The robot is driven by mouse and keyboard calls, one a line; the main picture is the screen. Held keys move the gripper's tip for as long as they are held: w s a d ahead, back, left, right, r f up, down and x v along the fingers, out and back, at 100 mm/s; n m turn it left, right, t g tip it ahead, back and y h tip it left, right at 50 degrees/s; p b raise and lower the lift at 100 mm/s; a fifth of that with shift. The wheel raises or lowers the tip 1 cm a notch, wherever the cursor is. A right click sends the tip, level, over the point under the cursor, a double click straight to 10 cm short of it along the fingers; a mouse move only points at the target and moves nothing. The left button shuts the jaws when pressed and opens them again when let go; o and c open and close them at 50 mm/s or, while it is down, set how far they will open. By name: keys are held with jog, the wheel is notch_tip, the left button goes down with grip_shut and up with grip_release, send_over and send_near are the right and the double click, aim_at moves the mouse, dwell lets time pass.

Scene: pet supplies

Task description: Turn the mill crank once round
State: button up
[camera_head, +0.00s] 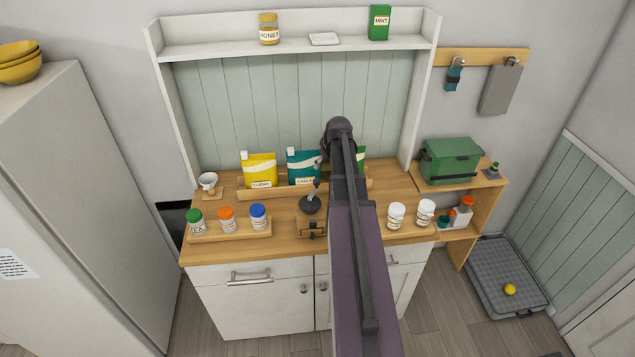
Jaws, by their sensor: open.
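The mill (311,228) stands on the wooden counter just left of my arm. It has a small wooden body with a drawer knob and a dark metal top. Its crank (315,187) rises from the top as a thin upright piece with a small knob; its exact direction is hard to tell. My gripper (320,161) is small and mostly hidden by my wrist, above and behind the mill. It is open, and it looks apart from the crank. My arm hides the area right of the mill.
A rack (222,235) of three capped jars stands left of the mill. A yellow bag (260,170) and a teal bag (304,166) stand behind. White-lidded jars (396,215) are at right. A green box (451,160) sits on the side shelf.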

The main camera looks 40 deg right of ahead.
aim_at(318, 181)
jog(key=shift+b+x, duration=6.25)
jog(key=shift+x, duration=0.55)
grip_shut()
jog(key=shift+d, duration=0.15)
